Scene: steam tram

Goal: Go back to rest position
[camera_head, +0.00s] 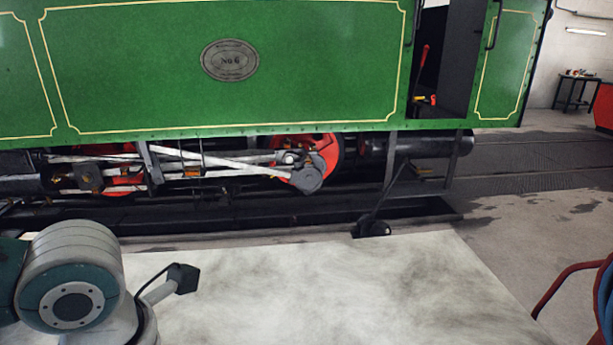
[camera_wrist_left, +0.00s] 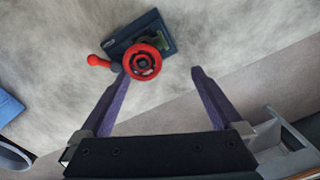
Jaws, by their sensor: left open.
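My left gripper (camera_wrist_left: 160,77) is open in the left wrist view, with its two purple fingers spread apart. A red handwheel (camera_wrist_left: 143,62) lies just beyond the fingertips, close to the left finger. It sits on a dark blue block (camera_wrist_left: 146,30), and a red knob (camera_wrist_left: 97,60) sticks out to its left. I see nothing held between the fingers. I cannot tell how far the wheel is below them. In the head view my left arm (camera_head: 75,290) is folded at the lower left, and its fingers are hidden. My right gripper is not in view.
A pale mottled surface (camera_head: 330,285) lies in front of me. Beyond it stands a green steam tram (camera_head: 150,60) with rods and wheels below. Red tubing (camera_head: 570,275) is at the lower right. A blue object (camera_wrist_left: 10,106) is at the wrist view's left edge.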

